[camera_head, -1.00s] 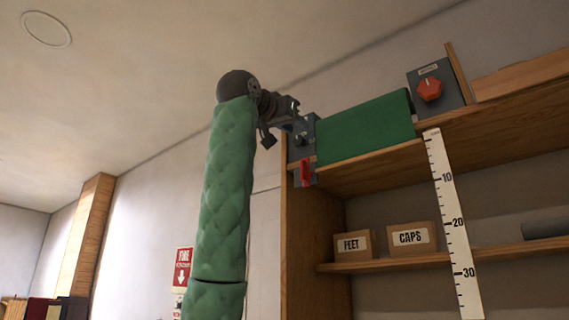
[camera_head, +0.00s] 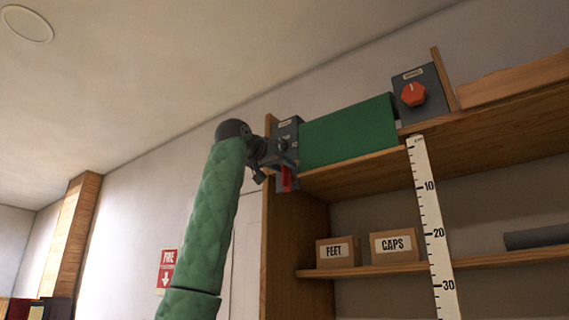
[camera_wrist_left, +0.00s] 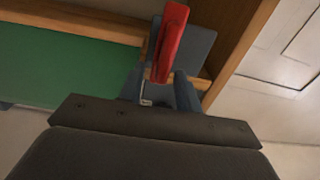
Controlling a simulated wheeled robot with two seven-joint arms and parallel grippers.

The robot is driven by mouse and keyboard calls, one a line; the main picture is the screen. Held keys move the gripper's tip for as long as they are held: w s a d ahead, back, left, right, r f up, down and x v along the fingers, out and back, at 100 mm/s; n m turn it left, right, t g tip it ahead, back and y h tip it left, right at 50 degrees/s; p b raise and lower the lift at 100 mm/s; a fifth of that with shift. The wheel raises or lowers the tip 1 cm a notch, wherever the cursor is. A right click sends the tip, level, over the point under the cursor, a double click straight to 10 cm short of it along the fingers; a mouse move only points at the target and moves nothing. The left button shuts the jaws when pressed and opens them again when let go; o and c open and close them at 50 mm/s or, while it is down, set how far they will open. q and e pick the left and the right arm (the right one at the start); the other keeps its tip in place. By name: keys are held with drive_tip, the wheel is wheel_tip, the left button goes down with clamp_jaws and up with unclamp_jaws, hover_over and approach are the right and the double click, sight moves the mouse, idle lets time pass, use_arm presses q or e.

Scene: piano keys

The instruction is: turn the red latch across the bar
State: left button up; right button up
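The red latch (camera_head: 287,179) sits on a grey plate at the shelf's left end, below a grey labelled box (camera_head: 285,133). It is long and narrow. In the left wrist view the red latch (camera_wrist_left: 169,42) lies in front of a grey plate (camera_wrist_left: 195,50), its near end between my fingertips. My left gripper (camera_head: 284,152) is just above the latch in the head view; in the wrist view the gripper (camera_wrist_left: 159,80) has its fingers apart. I cannot tell whether they touch the latch. I cannot make out the bar clearly. My right gripper is not in view.
A green panel (camera_head: 350,133) stands right of the grey box on the wooden shelf. A box with a red knob (camera_head: 413,94) is further right. The shelf's wooden side is near my gripper.

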use_arm(q)
drive_tip(key=shift+w+d, duration=0.2)
drive_tip(key=shift+w, duration=0.15)
drive_tip(key=shift+w+d, duration=0.1)
drive_tip(key=shift+w, duration=0.05)
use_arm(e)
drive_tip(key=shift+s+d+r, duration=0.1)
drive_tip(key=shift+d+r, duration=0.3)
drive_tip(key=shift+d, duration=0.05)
use_arm(q)
clamp_jaws()
